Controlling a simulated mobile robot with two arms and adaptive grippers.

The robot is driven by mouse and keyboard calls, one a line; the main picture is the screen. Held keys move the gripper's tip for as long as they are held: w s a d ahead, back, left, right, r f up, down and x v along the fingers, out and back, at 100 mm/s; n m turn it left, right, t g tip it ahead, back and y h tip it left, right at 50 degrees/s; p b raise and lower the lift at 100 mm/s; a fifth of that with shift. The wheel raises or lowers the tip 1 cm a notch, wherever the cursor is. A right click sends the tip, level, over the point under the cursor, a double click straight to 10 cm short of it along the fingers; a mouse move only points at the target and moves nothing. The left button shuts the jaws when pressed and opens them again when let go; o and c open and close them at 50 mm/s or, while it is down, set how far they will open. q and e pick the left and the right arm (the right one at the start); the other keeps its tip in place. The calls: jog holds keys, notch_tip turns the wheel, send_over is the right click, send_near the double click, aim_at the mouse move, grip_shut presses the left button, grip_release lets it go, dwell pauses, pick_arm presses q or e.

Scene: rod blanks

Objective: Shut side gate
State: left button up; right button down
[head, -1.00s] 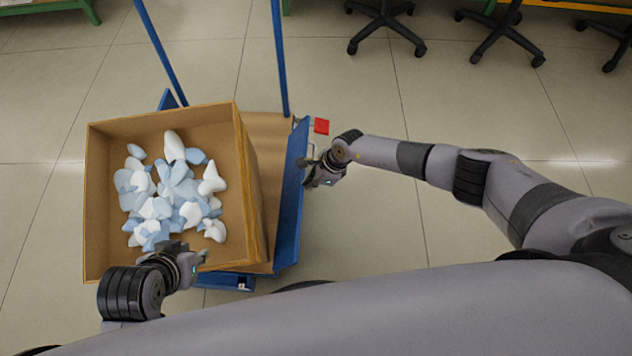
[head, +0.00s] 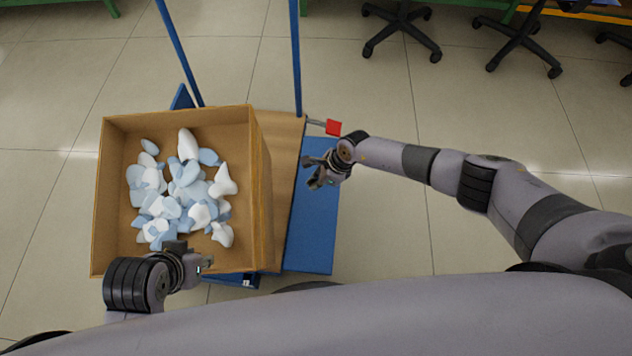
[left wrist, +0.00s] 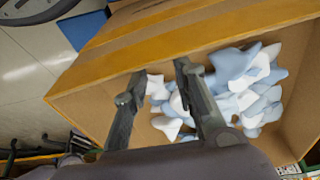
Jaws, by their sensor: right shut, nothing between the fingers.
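The blue side gate (head: 313,225) is on the right side of the trolley. It shows as a broad face, folded outward from the deck. My right gripper (head: 312,172) is shut and empty, over the gate's upper part; whether it touches the gate I cannot tell. A red latch handle (head: 333,127) on a short grey bar sits at the deck's far right corner, just beyond the right gripper. My left gripper (head: 207,264) is at the near edge of the cardboard box; in the left wrist view its fingers (left wrist: 161,70) are apart with nothing held.
The cardboard box (head: 262,190) stands on the trolley deck (head: 287,150) and holds many white and pale blue pieces (head: 185,190). Blue posts (head: 297,60) rise at the trolley's far end. Black chairs (head: 400,30) stand at the back. Floor right of the gate is clear.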

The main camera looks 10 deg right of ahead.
pick_arm(q)
jog(key=shift+f, duration=0.1)
pick_arm(e)
jog(key=shift+f, duration=0.1)
dwell(0.6)
